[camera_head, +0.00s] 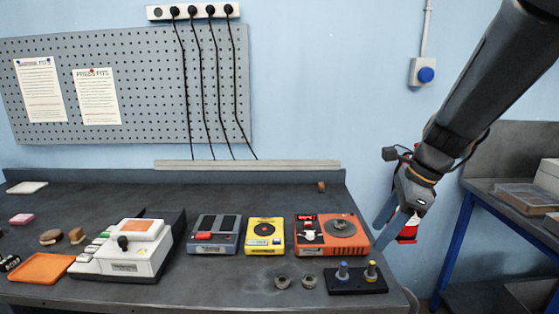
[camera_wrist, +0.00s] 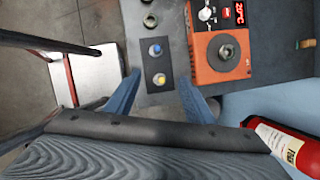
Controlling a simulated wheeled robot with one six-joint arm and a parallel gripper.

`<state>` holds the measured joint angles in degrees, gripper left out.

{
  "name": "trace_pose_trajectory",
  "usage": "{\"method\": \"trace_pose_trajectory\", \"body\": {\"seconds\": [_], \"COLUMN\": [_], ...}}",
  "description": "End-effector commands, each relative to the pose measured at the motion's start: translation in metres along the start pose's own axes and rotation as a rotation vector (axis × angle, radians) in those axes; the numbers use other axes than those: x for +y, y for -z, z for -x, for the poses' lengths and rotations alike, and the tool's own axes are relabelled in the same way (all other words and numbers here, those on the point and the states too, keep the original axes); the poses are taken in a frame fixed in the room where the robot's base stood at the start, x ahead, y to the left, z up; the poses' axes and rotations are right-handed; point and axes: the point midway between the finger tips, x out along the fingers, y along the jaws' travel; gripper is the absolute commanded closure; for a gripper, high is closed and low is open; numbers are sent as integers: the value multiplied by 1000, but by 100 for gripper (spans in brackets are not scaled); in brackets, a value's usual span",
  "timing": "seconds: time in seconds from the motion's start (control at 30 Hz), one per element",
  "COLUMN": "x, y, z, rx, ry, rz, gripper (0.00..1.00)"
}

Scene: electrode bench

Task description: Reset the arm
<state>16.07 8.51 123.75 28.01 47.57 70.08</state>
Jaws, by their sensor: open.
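My gripper (camera_head: 385,225) has blue fingers and hangs at the right end of the bench, beside the orange device. In the wrist view my gripper (camera_wrist: 160,82) shows its two fingers spread apart with nothing between them. Beyond them lies the black plate (camera_wrist: 155,66) with a blue-topped and a yellow-topped post. In the head view the black plate (camera_head: 345,289) sits at the bench's front right corner. My arm comes down from the upper right.
The bench (camera_head: 230,283) holds an orange device (camera_head: 345,245), a yellow device (camera_head: 265,236), a grey device (camera_head: 213,235), a white lever device (camera_head: 127,253) and an orange tray (camera_head: 40,268). A red extinguisher (camera_wrist: 285,145) stands near my gripper. A blue-legged table (camera_head: 452,240) is at right.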

Motion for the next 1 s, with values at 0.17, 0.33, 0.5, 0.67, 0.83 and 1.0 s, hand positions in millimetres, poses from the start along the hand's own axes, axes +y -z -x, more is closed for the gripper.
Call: {"method": "trace_pose_trajectory", "body": {"seconds": [0.17, 0.33, 0.5, 0.67, 0.83, 1.0], "x": [19, 44, 80, 116, 136, 141], "y": [2, 6, 12, 18, 21, 22], "z": [-13, -29, -49, -67, -76, -78], "rx": [51, 111, 185, 237, 256, 259], "ry": [-19, -52, -118, -201, -259, -276], "rz": [208, 495, 941, 1433, 1752, 1843], "gripper": [51, 51, 51, 51, 51, 51]}}
